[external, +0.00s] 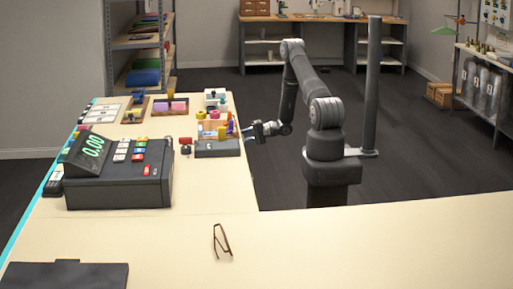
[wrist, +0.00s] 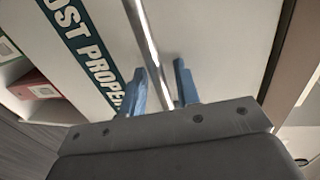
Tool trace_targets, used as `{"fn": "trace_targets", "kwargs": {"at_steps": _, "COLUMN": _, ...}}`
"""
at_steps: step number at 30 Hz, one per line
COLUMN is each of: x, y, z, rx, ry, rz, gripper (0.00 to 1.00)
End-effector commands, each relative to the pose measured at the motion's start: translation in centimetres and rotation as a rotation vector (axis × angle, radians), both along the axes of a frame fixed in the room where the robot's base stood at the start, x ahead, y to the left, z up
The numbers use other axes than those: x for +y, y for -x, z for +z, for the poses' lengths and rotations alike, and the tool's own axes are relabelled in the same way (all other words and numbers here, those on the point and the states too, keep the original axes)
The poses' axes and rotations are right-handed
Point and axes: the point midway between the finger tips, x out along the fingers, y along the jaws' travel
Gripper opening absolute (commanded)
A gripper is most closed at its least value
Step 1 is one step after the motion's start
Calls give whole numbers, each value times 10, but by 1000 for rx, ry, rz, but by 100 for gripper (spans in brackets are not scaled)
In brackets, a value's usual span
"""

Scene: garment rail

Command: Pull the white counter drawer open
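The white drawer front (wrist: 215,45) fills much of the wrist view. It bears a dark green label (wrist: 85,45) reading "OST PROPE", cut off at both ends. A shiny metal bar handle (wrist: 147,40) runs down the front between the two blue fingers of my gripper (wrist: 159,68). The fingers stand apart, one on each side of the bar, with gaps showing. I cannot tell how deep the bar sits between them. In the external view my gripper (external: 247,133) is beside the right edge of the counter (external: 190,235). The drawer front does not show there.
A cash register (external: 120,170), a grey box (external: 217,149) and small coloured items stand on the counter. Glasses (external: 221,241) lie near the front. A shelf with a red box (wrist: 35,88) shows left in the wrist view. Open floor (external: 420,160) lies right of my arm.

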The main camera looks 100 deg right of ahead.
Motion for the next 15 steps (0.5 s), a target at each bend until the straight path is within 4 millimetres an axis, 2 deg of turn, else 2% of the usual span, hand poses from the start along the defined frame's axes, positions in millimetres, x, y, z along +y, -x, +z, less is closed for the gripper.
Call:
{"fn": "trace_targets", "kwargs": {"at_steps": 8, "x": 0, "y": -2, "z": 0, "rx": 0, "ry": 0, "rz": 0, "gripper": 29}}
{"fn": "trace_targets", "kwargs": {"at_steps": 12, "x": 0, "y": -1, "z": 0, "rx": 0, "ry": 0, "rz": 0, "gripper": 4}}
{"fn": "trace_targets", "kwargs": {"at_steps": 13, "x": 0, "y": -1, "z": 0, "rx": 0, "ry": 0, "rz": 0, "gripper": 0}}
{"fn": "trace_targets", "kwargs": {"at_steps": 15, "x": 0, "y": -1, "z": 0, "rx": 0, "ry": 0, "rz": 0, "gripper": 0}}
